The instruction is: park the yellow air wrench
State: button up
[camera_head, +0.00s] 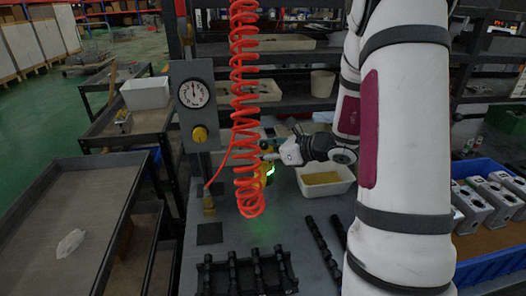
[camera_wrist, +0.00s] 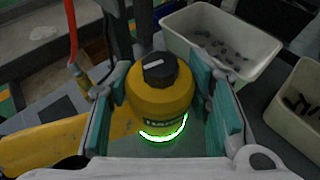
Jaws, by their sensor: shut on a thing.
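The yellow air wrench (camera_wrist: 160,98) stands between the teal finger pads of my gripper (camera_wrist: 168,108) in the wrist view. It has a black cap on top and a lit green ring lower down. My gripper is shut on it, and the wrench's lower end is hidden. In the head view the wrench (camera_head: 263,176) shows in part behind the red coiled hose (camera_head: 244,110), with my gripper (camera_head: 268,156) at its right. A green glow falls on the grey bench below it. I cannot tell whether the wrench touches the bench.
A gauge panel (camera_head: 193,104) stands left of the hose. A dark square (camera_head: 209,233) lies on the bench (camera_head: 236,232). A black rack (camera_head: 246,274) is in front. A white bin (camera_head: 326,180) stands behind right, and a blue crate (camera_head: 489,264) of metal blocks sits far right.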

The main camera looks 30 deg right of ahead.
jog(key=shift+r, duration=0.15)
jog(key=o, duration=1.6)
jog(key=shift+o, duration=0.2)
jog(key=shift+s+f, duration=0.1)
jog(key=shift+f, duration=0.1)
jog(key=v, duration=1.2)
jog(key=shift+r, duration=0.1)
